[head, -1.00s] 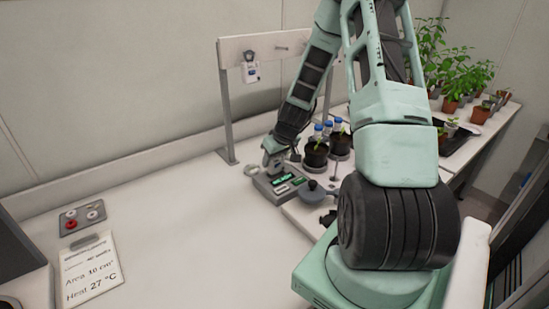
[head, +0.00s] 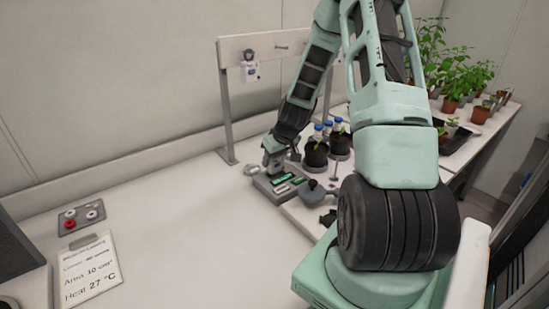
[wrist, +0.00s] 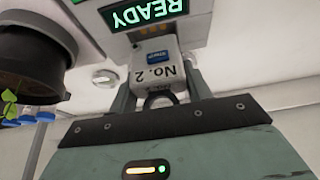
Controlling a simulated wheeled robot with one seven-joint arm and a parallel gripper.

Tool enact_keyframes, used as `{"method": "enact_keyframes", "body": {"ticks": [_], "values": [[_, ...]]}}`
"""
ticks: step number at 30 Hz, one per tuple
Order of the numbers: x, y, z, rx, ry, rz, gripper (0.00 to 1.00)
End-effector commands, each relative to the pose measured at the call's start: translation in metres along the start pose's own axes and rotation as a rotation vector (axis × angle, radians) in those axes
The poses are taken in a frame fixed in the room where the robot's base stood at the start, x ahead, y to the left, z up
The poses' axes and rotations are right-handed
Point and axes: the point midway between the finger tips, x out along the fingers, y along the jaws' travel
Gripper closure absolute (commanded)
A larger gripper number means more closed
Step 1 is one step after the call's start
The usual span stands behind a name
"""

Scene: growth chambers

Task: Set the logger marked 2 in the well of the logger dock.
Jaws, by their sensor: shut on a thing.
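The logger marked 2 (wrist: 158,68) is a small white block with a blue patch and "No. 2" on its face; it shows upside down in the wrist view. My gripper (wrist: 155,88) is shut on it, one finger on each side. The logger dock (head: 279,184) is a grey box with green lit displays on the white bench, and its READY screen (wrist: 148,14) shows just beyond the logger in the wrist view. In the head view my gripper (head: 273,166) is at the dock's back left part. The well is hidden, and I cannot tell whether the logger is seated in it.
A rack (head: 250,50) behind holds another small white logger (head: 251,72) on a peg. Dark pots (head: 316,155) and blue-capped bottles (head: 328,127) stand right of the dock. The bench at left is largely clear.

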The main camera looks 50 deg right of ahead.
Motion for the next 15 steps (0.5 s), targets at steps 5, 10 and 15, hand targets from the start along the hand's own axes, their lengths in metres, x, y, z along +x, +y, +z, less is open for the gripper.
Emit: {"method": "enact_keyframes", "body": {"ticks": [5, 10, 15], "values": [[0.0001, 0.0001, 0.0, 0.0, 0.0, 0.0, 0.75], [0.003, 0.0001, 0.0013, 0.0, 0.0, 0.0, 0.75], [0.0078, 0.0002, 0.0035, 0.0, 0.0, 0.0, 0.75]]}}
